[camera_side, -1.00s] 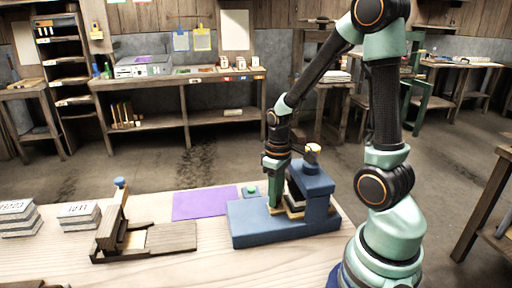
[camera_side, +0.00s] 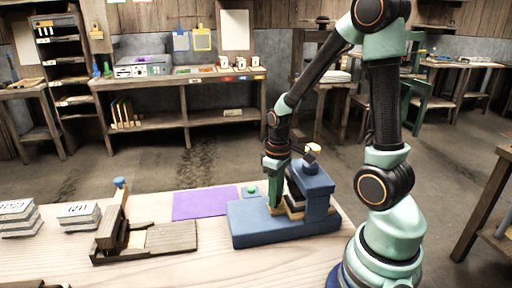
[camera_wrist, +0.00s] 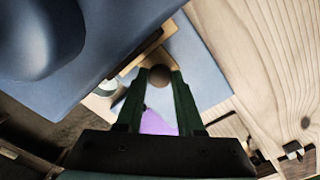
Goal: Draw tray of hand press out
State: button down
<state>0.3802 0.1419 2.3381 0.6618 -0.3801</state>
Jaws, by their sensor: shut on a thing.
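The blue hand press (camera_side: 318,192) stands on the bench, with a flat blue bed stretching to the left of its upright frame. The tray (camera_side: 275,210) is a thin tan wooden plate low in the press, mostly hidden under the frame and behind my gripper. A tan strip of the tray (camera_wrist: 150,54) shows beside the blue frame in the wrist view. My gripper (camera_wrist: 158,78) is shut on the round brown knob (camera_wrist: 160,74) at the tray's edge. In the side view my gripper (camera_side: 273,192) points down at the left side of the press frame.
A purple mat (camera_side: 205,204) lies left of the press, with a small green-topped item (camera_side: 250,190) behind the bed. A wooden device (camera_side: 170,237) and stacked blocks (camera_side: 80,215) stand farther left. The blue bed (camera_side: 248,222) left of my gripper is clear.

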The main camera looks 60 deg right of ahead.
jog(key=w+a, duration=0.9)
jog(key=shift+w, duration=0.15)
jog(key=shift+a, duration=0.1)
jog(key=c, duration=0.5)
grip_release()
notch_tip(320, 180, up, 12)
jog(key=shift+r, duration=0.1)
